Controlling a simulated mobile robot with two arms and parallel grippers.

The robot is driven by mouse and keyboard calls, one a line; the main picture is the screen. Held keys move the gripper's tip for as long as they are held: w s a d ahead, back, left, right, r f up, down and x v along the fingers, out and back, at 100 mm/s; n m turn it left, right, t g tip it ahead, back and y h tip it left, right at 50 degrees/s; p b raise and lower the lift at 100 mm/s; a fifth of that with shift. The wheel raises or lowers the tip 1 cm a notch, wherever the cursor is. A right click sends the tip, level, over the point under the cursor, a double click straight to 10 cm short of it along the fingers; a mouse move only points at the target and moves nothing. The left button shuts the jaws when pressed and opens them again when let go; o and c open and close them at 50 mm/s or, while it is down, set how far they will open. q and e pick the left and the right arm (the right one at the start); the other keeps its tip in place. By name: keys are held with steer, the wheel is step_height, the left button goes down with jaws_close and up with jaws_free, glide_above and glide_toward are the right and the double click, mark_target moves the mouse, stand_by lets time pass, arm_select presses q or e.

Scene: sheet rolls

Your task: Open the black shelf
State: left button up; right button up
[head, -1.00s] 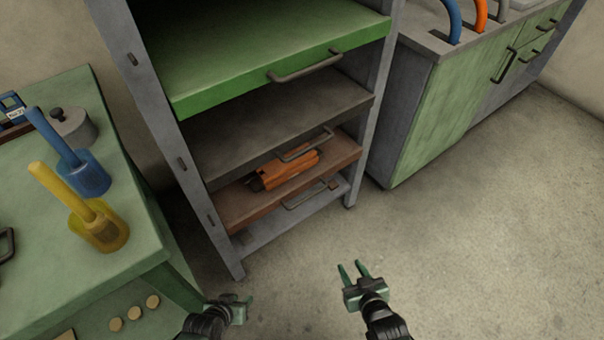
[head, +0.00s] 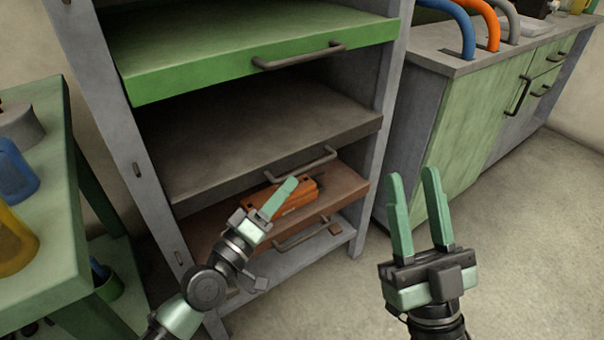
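The rack holds several sliding shelves. The darkest is a dark grey shelf (head: 265,125) below the green one, which I take as the black shelf. Its bar handle (head: 303,164) is on its front edge. My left gripper (head: 284,194) is in front of the rack, below that handle in the picture and apart from it. I see it nearly side-on, with one finger clearly showing, so its opening is unclear. It hides part of an orange tool. My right gripper (head: 413,180) points upward at the rack's right, open and empty.
A green shelf (head: 240,60) with a handle is above. A brown shelf (head: 345,190) below carries the orange tool (head: 302,192). A green table (head: 45,215) stands at left, a green cabinet (head: 460,135) at right. The floor at right is clear.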

mark_target(302, 171)
arm_select(q)
steer(key=x, duration=0.6)
steer(key=shift+w+d, duration=0.25)
steer(key=shift+w, duration=0.05)
jaws_close()
stand_by(1.1)
